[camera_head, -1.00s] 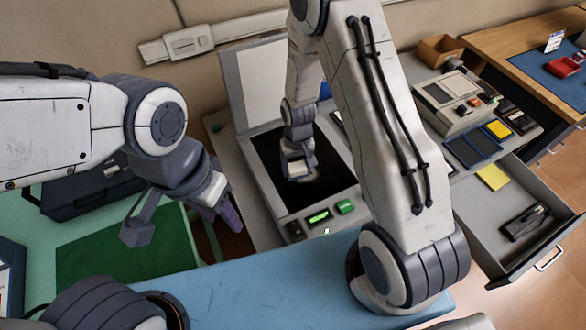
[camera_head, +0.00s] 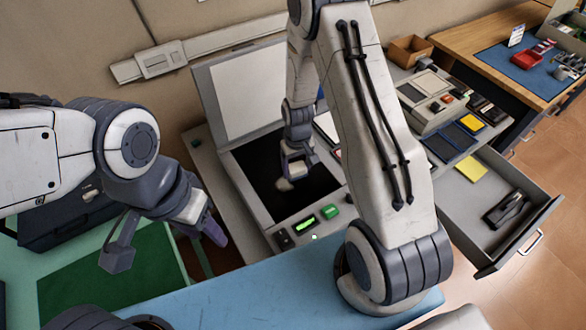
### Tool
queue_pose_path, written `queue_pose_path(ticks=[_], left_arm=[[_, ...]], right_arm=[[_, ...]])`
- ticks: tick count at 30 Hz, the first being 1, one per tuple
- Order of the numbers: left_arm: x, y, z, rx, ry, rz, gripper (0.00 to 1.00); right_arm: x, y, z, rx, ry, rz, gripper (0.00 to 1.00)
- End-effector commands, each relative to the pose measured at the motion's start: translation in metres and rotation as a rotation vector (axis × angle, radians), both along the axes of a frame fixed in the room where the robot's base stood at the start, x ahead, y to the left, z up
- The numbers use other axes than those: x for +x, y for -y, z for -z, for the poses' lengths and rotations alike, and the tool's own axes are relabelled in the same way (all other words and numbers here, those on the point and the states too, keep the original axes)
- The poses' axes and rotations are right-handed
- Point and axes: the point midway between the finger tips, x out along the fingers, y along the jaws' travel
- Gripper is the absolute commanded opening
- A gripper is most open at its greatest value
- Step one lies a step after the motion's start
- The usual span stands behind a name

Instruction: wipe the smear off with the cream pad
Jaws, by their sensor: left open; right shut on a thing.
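My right gripper (camera_head: 291,170) reaches down over the dark glass (camera_head: 257,181) of an open flatbed scanner. It is shut on the cream pad (camera_head: 284,184), of which only a small pale part shows below the fingers. The pad is at or just above the glass; I cannot tell whether it touches. I cannot make out the smear clearly; the gripper and pad hide part of the glass. My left gripper (camera_head: 165,242) is open and empty, its two fingers wide apart above the green mat, to the left of the scanner.
The scanner's raised lid (camera_head: 235,95) stands behind the glass. A green button (camera_head: 330,212) and a lit display (camera_head: 304,224) sit on its front edge. An open drawer (camera_head: 500,243) with a yellow pad (camera_head: 472,168) is at the right. My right arm covers the scanner's right side.

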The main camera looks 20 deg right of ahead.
Motion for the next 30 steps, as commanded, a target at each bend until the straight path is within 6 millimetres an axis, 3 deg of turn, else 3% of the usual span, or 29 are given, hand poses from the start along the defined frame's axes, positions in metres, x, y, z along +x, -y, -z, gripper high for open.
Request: queue_pose_path(ticks=[9,14,20,30], left_arm=[[0.0,0.0,-0.002,0.0,0.0,0.0,0.5],[0.0,0.0,0.0,0.0,0.0,0.0,0.5],[0.0,0.0,0.0,0.0,0.0,0.0,0.5],[0.0,0.0,0.001,0.0,0.0,0.0,0.5]], right_arm=[[0.006,0.027,-0.002,0.0,0.002,0.003,0.12],[0.006,0.031,0.001,0.0,0.001,0.0,0.12],[0.005,0.025,0.001,0.0,0.001,-0.002,0.12],[-0.002,-0.003,0.005,0.001,-0.005,-0.003,0.12]])
